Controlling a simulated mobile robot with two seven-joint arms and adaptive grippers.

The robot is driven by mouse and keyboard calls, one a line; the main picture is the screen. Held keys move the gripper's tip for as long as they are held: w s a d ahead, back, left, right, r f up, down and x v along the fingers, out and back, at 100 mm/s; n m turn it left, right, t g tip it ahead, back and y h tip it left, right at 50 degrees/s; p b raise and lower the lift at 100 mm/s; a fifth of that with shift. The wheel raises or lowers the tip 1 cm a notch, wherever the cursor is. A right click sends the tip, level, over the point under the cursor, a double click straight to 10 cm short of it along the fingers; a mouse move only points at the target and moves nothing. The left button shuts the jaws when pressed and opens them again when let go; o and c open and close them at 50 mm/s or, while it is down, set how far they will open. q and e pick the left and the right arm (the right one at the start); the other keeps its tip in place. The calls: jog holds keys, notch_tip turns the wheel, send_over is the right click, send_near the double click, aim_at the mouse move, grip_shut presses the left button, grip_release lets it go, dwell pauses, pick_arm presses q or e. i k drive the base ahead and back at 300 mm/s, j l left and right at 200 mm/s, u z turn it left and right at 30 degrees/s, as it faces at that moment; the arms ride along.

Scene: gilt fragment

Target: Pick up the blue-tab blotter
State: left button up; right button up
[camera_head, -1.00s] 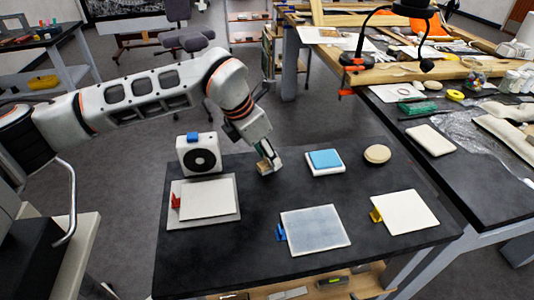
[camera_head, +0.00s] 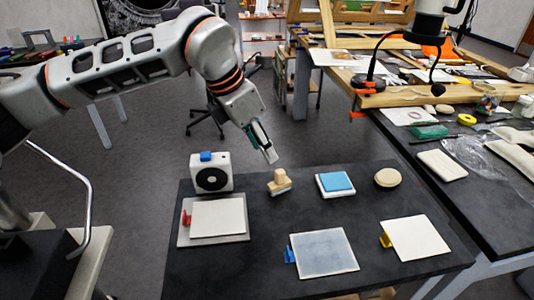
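The blue-tab blotter (camera_head: 325,253) is a pale grey-blue square sheet lying flat near the front of the dark table, with a small blue tab (camera_head: 290,256) at its left edge. Nothing touches it. My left gripper (camera_head: 268,153) hangs in the air above and slightly left of a small wooden stamp-like block (camera_head: 279,183), apart from it. I see it side-on with nothing evident in it, and the finger gap cannot be made out. My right gripper is not in view.
A red-tab cream sheet (camera_head: 217,217) lies on a grey board to the left, and a yellow-tab sheet (camera_head: 418,238) to the right. Behind stand a white box with a black disc (camera_head: 211,173), a blue-topped pad (camera_head: 337,182) and a round beige disc (camera_head: 388,177). A cluttered bench lies right.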

aim_at(325, 253)
jog(key=k, duration=1)
